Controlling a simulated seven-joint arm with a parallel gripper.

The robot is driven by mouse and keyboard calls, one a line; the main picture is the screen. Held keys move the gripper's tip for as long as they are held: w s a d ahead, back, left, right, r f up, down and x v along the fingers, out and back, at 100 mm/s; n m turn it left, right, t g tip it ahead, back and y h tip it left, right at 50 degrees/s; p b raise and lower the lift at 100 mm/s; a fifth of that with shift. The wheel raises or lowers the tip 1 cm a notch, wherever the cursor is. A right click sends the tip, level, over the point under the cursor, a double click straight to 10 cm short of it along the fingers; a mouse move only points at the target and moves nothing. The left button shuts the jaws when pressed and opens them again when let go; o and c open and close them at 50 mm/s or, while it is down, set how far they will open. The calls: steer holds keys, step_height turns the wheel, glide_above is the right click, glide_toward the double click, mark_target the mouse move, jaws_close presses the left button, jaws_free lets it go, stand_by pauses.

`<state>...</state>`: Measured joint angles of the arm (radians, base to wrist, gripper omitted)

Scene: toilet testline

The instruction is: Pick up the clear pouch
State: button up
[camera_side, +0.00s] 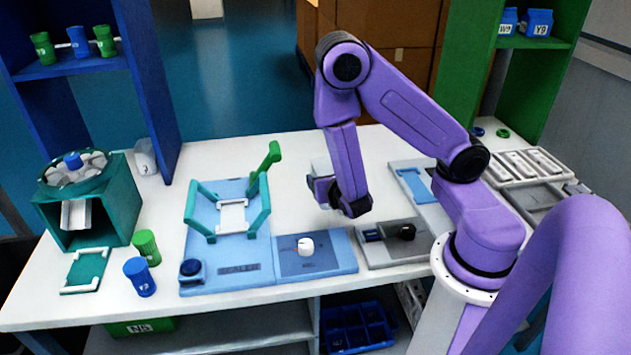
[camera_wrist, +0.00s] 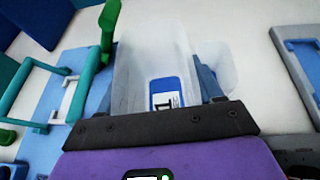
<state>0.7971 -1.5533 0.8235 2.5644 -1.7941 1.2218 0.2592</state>
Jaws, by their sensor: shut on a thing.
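A translucent clear pouch (camera_wrist: 150,55) with a blue label sits between the two dark blue fingers of my gripper (camera_wrist: 160,90) in the wrist view. The fingers are shut on its sides. The rest of the pouch is hidden there by the gripper. I cannot tell whether its bottom touches the table. Another translucent shape (camera_wrist: 216,62) shows beside the pouch in the wrist view.
A blue fixture with a teal frame and green lever (camera_side: 230,215) stands left of my gripper. A clear cup (camera_side: 145,156) stands at the left back.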

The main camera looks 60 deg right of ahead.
steer(key=s+a+r, duration=0.1)
steer(key=s+r, duration=0.1)
steer(key=s, duration=0.4)
steer(key=shift+a+r, duration=0.15)
steer(key=shift+r, duration=0.2)
steer(key=shift+w+a, duration=0.25)
steer(key=shift+w, duration=0.35)
steer(key=w+a+r+m+g, duration=0.1)
steer(key=w+a+r, duration=0.1)
steer(key=w+a, duration=0.9)
steer(key=shift+h, duration=0.5)
steer(key=w+f, duration=0.3)
steer(key=w, duration=0.1)
steer(key=w+f, duration=0.3)
steer(key=w, duration=0.2)
steer(key=w+f, duration=0.3)
steer(key=w, duration=0.2)
steer(key=shift+w+a, duration=0.15)
steer(key=shift+a, duration=0.05)
steer(key=shift+w+f, duration=0.2)
steer(key=shift+f, duration=1.6)
